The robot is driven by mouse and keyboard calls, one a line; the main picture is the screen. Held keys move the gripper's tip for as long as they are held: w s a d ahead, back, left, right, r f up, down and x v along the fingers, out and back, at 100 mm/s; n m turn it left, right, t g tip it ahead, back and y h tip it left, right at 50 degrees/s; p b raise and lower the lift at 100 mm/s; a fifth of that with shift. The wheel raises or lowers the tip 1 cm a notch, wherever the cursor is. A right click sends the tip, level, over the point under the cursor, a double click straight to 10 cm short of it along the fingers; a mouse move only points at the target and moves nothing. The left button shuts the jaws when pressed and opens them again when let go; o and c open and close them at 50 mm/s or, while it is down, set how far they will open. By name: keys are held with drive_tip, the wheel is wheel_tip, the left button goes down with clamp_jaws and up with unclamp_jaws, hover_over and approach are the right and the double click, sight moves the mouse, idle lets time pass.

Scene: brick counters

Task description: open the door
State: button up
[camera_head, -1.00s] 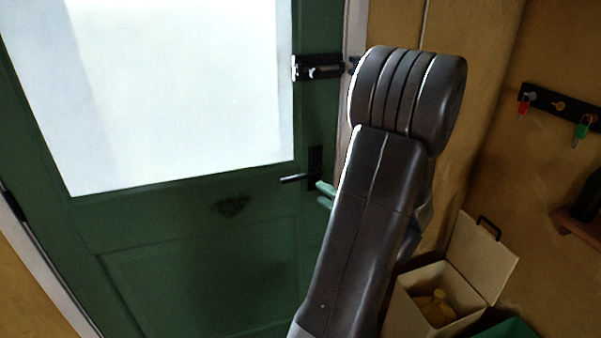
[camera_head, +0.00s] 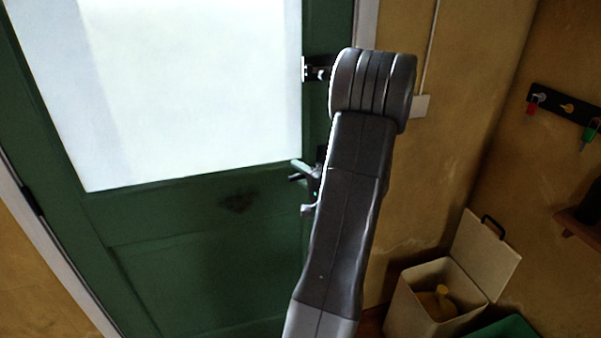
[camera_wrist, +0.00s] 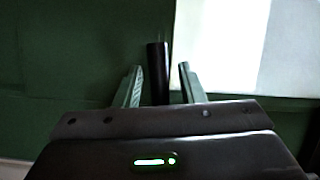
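The green door (camera_head: 190,255) with a bright glass pane (camera_head: 190,90) fills the left of the head view and looks shut. Its dark lever handle (camera_head: 296,178) is mostly hidden by my arm. It also shows in the wrist view as a dark bar (camera_wrist: 157,75). My gripper (camera_wrist: 161,75) is open, with the bar between its two pale green fingers and gaps on both sides. In the head view my gripper (camera_head: 303,188) is partly hidden behind my forearm. A bolt (camera_head: 317,70) sits on the door edge above the handle, partly hidden by my arm.
A pale bin (camera_head: 415,302) with its lid up and something yellow inside stands at lower right, beside a green object (camera_head: 508,329). A key rack (camera_head: 562,104) and a small shelf (camera_head: 577,224) are on the right wall. A door hinge (camera_head: 33,202) shows at left.

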sight(297, 182)
clamp_jaws()
drive_tip(key=shift+f+b, duration=0.15)
drive_tip(key=shift+b, duration=0.25)
drive_tip(key=f+n+b, duration=0.1)
drive_tip(key=b, duration=0.2)
drive_tip(key=shift+f+g, duration=0.1)
drive_tip(key=shift+g, duration=0.2)
drive_tip(key=f+n+h+b, duration=0.1)
drive_tip(key=b, duration=0.3)
drive_tip(key=d+f+n+b, duration=0.1)
drive_tip(key=n+b, duration=0.1)
drive_tip(key=b, duration=0.3)
drive_tip(key=f+n+g+h+b, duration=0.1)
drive_tip(key=n+b, duration=0.1)
drive_tip(key=b, duration=0.3)
drive_tip(key=shift+w+d+f+h, duration=0.2)
drive_tip(key=shift+f+h, duration=0.1)
drive_tip(key=shift+b, duration=0.5)
